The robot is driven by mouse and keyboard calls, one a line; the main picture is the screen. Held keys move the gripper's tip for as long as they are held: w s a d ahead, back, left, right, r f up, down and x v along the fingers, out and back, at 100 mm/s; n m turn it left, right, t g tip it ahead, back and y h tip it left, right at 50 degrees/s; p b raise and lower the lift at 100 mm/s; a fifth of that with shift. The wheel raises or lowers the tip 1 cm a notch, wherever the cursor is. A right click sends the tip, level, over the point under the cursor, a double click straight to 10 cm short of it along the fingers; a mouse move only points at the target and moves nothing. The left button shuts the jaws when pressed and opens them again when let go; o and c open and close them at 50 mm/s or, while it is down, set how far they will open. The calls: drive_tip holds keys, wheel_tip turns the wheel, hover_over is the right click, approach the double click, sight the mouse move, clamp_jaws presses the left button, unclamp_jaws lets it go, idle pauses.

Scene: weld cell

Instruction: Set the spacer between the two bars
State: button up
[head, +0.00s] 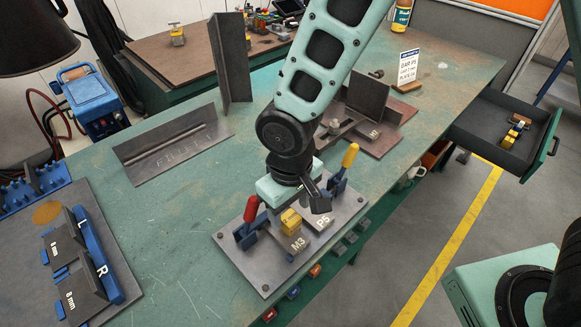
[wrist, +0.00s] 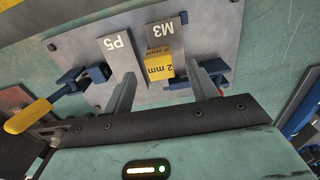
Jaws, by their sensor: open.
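A yellow spacer marked 2 mm (wrist: 158,66) shows in the wrist view at the near end of the grey bar M3 (wrist: 165,33); I cannot tell whether it rests on the bar or beside it. The second bar, P5 (wrist: 118,48), lies to its left with a gap between the bars. In the head view the spacer (head: 290,219) is just below my gripper (head: 292,204), with M3 (head: 299,243) and P5 (head: 322,223) near it. In the wrist view my gripper (wrist: 161,74) is open, one finger on each side of the spacer, apparently apart from it.
The bars lie on a bolted grey plate (head: 263,276) with a red-handled clamp (head: 251,209) and a yellow-handled clamp (head: 350,156) close to my gripper. A FILLET plate (head: 172,148) and a gauge block (head: 82,265) stand left. An open drawer (head: 497,140) is right.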

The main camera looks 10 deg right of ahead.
wheel_tip(320, 180, up, 13)
drive_tip(key=shift+r, duration=0.2)
idle(0.4)
